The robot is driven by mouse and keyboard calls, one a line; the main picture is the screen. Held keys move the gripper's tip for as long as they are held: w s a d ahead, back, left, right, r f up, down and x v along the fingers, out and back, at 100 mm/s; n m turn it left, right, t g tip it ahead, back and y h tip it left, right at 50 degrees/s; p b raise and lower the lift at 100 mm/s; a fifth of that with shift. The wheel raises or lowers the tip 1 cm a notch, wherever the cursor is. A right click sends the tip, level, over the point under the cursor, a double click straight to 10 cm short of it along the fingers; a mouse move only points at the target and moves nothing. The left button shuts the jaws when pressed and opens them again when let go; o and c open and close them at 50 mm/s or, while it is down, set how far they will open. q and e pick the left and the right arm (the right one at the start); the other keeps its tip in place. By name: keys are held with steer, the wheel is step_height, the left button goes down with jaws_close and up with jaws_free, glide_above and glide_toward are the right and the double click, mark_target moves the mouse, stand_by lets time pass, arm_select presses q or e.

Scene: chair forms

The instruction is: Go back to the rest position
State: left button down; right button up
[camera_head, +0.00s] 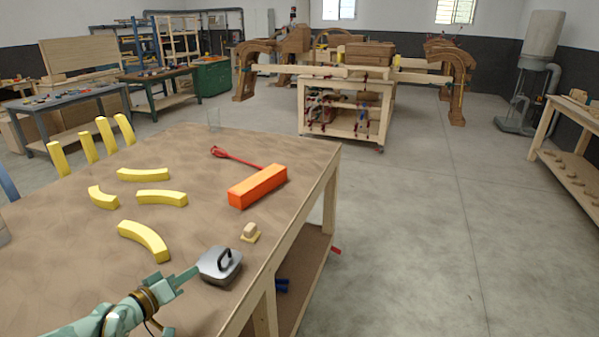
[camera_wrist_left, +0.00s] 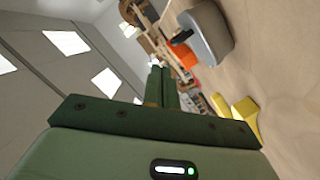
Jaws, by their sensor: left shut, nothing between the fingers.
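My left gripper (camera_head: 184,276) comes in from the lower left over the near part of the workbench (camera_head: 205,142). It is shut with nothing held. Its tip shows close to the left side of a grey block with a black handle (camera_head: 219,268); I cannot tell from the head view whether they touch. In the left wrist view the shut fingers (camera_wrist_left: 162,76) point away from the camera, and the grey block (camera_wrist_left: 210,34) is off to their upper right, apart from them. My right gripper is in neither view.
Several curved yellow pieces (camera_head: 144,239) lie on the bench left of an orange block (camera_head: 258,186). Open floor (camera_head: 430,230) lies to the right.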

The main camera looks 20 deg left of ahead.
arm_select(q)
steer(key=s+d+r+n+t+y, duration=0.2)
steer(key=d+r+n, duration=0.15)
steer(key=n, duration=0.65)
steer(key=s+d+r+n+t+y, duration=0.2)
steer(key=d+n, duration=0.3)
steer(key=n, duration=0.6)
steer(key=s+d+f+m+g+y, duration=0.25)
steer(key=s+m+g, duration=0.55)
steer(key=m, duration=0.9)
steer(key=s+d+f+m+g+y, duration=0.15)
steer(key=s+f+m+g, duration=0.3)
steer(key=s+m, duration=0.9)
steer(key=s+d+f+m+g+h+b, duration=0.1)
steer(key=d+f+m+g+h+b, duration=0.15)
steer(key=f, duration=2.35)
steer(key=s+f+n+g+h+b, duration=0.1)
steer(key=s+f+n+g, duration=0.1)
steer(key=s+f, duration=1.7)
steer(key=shift+s+d+f+n+g+h+b, duration=0.25)
steer(key=shift+s+d+n+g+h+b, duration=0.15)
steer(key=shift+s+g, duration=0.4)
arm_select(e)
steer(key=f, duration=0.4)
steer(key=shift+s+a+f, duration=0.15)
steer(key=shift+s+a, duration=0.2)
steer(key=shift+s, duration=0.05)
